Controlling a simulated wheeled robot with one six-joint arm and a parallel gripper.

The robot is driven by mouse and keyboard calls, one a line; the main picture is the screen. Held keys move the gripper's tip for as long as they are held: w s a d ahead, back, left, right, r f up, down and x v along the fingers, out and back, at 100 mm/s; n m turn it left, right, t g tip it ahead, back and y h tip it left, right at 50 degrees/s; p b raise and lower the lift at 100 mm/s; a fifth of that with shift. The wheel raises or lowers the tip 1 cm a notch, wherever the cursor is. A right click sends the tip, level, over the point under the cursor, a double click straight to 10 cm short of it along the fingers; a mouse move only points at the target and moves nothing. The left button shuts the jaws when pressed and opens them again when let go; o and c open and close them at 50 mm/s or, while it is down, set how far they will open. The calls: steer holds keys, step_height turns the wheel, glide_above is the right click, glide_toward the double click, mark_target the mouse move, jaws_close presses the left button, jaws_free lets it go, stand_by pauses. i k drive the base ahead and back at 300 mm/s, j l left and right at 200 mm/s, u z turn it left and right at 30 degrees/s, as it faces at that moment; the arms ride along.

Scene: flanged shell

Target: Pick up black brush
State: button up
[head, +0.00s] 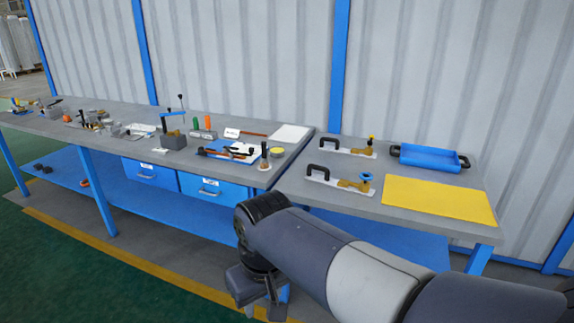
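I cannot pick out the black brush with certainty at this size. A small dark upright item (264,153) with a pale base stands near the front right of the left workbench. Dark-handled tools (236,153) lie across a blue and white mat just left of it. My arm reaches in from the lower right and bends down in front of the bench. What appears to be my gripper (272,306) hangs low at the bottom edge, below the bench top and apart from every item. Its fingers are too unclear to tell open from shut.
The left bench (215,178) carries several small tools, bottles and a grey block (173,140). The right bench (375,209) holds two black-handled valve plates (325,177), a blue tray (428,157) and a yellow mat (440,200). Blue drawers (208,187) hang below the left bench.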

mark_target(264, 163)
steer(key=i+j+z, duration=0.95)
steer(key=i+j, duration=0.15)
steer(key=j, duration=0.2)
steer(key=i+j, duration=0.2)
steer(key=j, duration=0.15)
steer(key=i+j, duration=0.15)
steer(key=j, duration=0.2)
steer(key=i+j+z, duration=0.1)
steer(key=j, duration=0.25)
steer(key=i+j, duration=0.2)
steer(key=j, duration=0.15)
steer(key=i+j, duration=0.2)
steer(key=j, duration=0.15)
